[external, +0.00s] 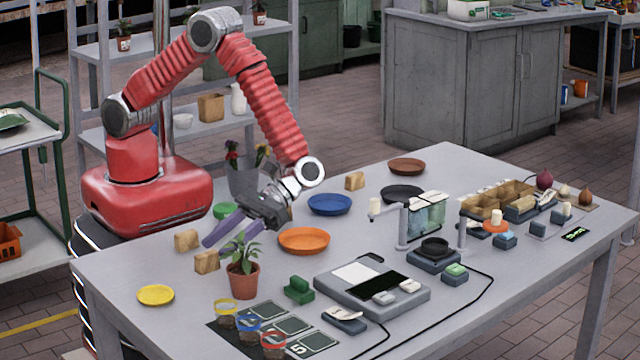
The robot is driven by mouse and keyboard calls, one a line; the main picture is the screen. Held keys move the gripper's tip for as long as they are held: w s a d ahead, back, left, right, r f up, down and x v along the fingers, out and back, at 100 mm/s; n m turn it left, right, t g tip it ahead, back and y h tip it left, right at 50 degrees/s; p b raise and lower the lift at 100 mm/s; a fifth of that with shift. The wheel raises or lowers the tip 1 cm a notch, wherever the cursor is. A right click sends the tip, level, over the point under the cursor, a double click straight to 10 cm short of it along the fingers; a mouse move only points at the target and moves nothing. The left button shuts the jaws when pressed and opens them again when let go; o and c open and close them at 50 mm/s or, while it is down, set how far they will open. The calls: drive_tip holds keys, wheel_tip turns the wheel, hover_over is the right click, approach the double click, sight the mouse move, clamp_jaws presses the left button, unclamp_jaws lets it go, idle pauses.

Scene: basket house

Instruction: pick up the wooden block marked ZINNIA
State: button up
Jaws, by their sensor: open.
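Two small wooden blocks lie at the table's left side: one farther back (187,240) and one nearer (207,261). A third wooden block (355,181) sits toward the back, beyond the blue saucer. The markings on all three are too small to read, so I cannot tell which is ZINNIA. My gripper (220,238), with purple fingers, is open and reaches down to the left over the table, close to the two left blocks. I see nothing between its fingers. Whether a finger touches a block cannot be told from this angle.
A potted plant (243,280) stands just in front of my gripper. An orange saucer (304,241), blue saucer (330,204) and yellow saucer (156,295) lie around. A grey device (372,287) and coloured rings (249,325) occupy the front. The table's left edge is fairly clear.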

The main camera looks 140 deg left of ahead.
sight(208, 253)
drive_tip(key=x, duration=0.5)
drive_tip(key=shift+r, duration=0.1)
idle(0.4)
clamp_jaws()
